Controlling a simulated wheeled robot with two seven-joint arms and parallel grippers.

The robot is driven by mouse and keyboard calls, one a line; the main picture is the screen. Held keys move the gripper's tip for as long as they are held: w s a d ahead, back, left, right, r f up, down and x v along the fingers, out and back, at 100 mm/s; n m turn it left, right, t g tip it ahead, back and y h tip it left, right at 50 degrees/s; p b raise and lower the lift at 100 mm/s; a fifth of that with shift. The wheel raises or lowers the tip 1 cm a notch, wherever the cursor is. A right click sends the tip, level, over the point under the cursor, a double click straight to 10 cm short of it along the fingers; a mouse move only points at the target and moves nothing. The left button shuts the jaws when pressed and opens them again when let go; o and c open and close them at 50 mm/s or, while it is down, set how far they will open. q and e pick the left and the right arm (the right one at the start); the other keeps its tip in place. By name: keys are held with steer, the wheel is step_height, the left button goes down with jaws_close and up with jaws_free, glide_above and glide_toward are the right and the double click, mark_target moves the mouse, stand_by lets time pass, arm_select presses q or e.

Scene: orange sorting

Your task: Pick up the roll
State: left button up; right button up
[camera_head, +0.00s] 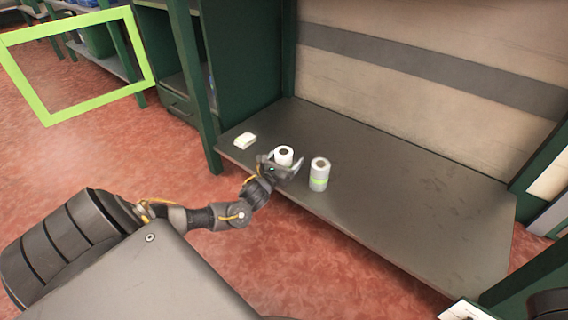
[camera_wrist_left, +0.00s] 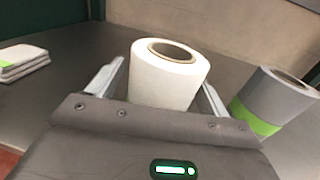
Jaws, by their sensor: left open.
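A white roll (camera_head: 283,154) stands upright on the grey shelf near its front edge. My left gripper (camera_head: 283,165) is open around it, with one finger on each side. In the left wrist view the white roll (camera_wrist_left: 168,78) stands between the two fingers, with clear gaps showing at its upper sides; its lower part is hidden behind the gripper body. A second roll, grey with a green band (camera_head: 319,174), stands upright to the right, outside the fingers. It also shows at the right of the left wrist view (camera_wrist_left: 272,103). My right gripper is not in view.
A small white folded stack (camera_head: 245,140) lies on the shelf to the left. The grey shelf (camera_head: 410,205) is clear to the right. A green post (camera_head: 205,130) rises at the shelf's left end, and a panelled wall (camera_head: 430,75) closes the back.

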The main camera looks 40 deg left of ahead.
arm_select(q)
steer(key=shift+w, duration=0.1)
steer(key=c, duration=1.1)
steer(key=shift+r, duration=0.1)
